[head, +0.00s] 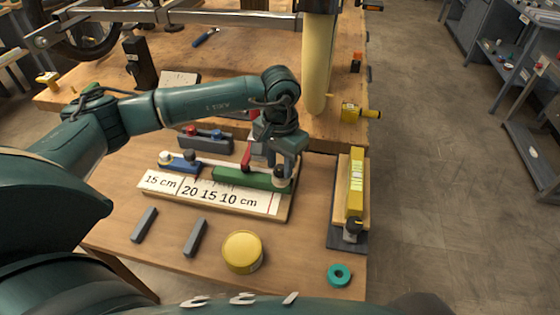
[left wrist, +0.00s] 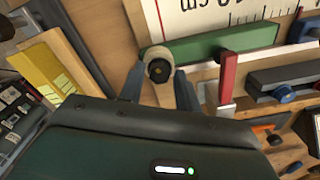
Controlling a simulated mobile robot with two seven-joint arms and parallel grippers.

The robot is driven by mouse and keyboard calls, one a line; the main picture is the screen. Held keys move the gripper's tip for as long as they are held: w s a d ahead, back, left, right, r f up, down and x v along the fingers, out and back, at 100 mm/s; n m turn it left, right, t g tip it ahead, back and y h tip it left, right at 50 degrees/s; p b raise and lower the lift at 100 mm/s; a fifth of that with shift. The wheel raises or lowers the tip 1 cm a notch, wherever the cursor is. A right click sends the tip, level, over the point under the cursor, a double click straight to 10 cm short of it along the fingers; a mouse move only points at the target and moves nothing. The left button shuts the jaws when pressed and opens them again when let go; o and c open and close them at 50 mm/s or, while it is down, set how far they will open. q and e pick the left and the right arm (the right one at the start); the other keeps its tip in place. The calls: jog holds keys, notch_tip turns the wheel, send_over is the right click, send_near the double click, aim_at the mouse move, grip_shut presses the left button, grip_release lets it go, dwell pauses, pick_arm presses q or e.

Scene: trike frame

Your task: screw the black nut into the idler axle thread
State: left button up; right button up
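A round black nut-like piece (left wrist: 158,70) sits in front of a cream round piece (left wrist: 153,54) at the end of a green block (left wrist: 215,42), in the left wrist view. The green block (head: 240,179) lies on a white measuring board in the head view. My left gripper (head: 283,172) points down at the block's right end. In the left wrist view its two fingers (left wrist: 158,82) stand apart on either side of the black piece, with a visible gap to it. The thread is hidden. My right gripper is out of view.
A red upright piece (head: 246,156) stands close to the left gripper. A yellow level-like bar (head: 356,185) stands to the right. A yellow round tin (head: 242,251), a teal ring (head: 339,275) and grey bars (head: 195,238) lie in front. Bare wood surrounds them.

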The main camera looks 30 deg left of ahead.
pick_arm(q)
jog(key=n, duration=1.1)
jog(key=shift+n, duration=0.3)
jog(key=shift+c, duration=0.5)
jog(key=c, duration=0.4)
jog(key=m, duration=0.5)
jog(key=shift+m, duration=0.3)
jog(key=m, duration=0.6)
jog(key=shift+m, duration=0.3)
